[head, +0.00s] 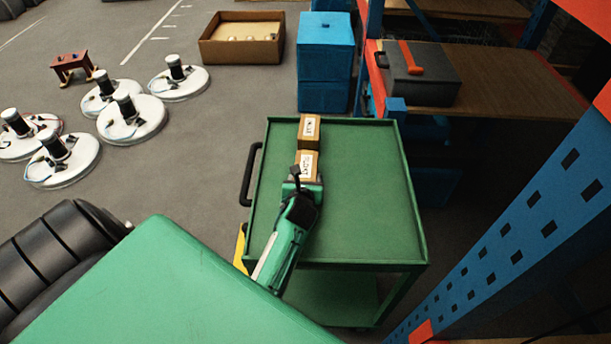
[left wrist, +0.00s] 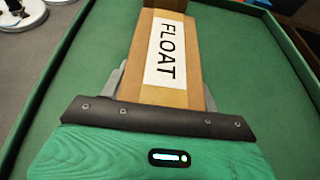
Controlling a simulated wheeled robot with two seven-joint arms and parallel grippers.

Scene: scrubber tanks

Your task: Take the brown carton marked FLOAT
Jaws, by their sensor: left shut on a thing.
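The brown carton marked FLOAT (left wrist: 165,60) fills the middle of the left wrist view, its white label facing up. It lies on the green cart top, and in the head view the nearer carton with a white label (head: 306,166) is at my left gripper. My left gripper (head: 300,182) is shut on this carton, with a finger along each side in the left wrist view. The near end of the carton is hidden by the gripper. My right gripper is not in view.
A second labelled carton (head: 309,128) stands just beyond, close to the FLOAT carton. The green cart (head: 370,200) has a raised rim and free room to the right. Blue-orange shelving (head: 540,210) rises at the right. Blue boxes (head: 324,62) stand behind the cart.

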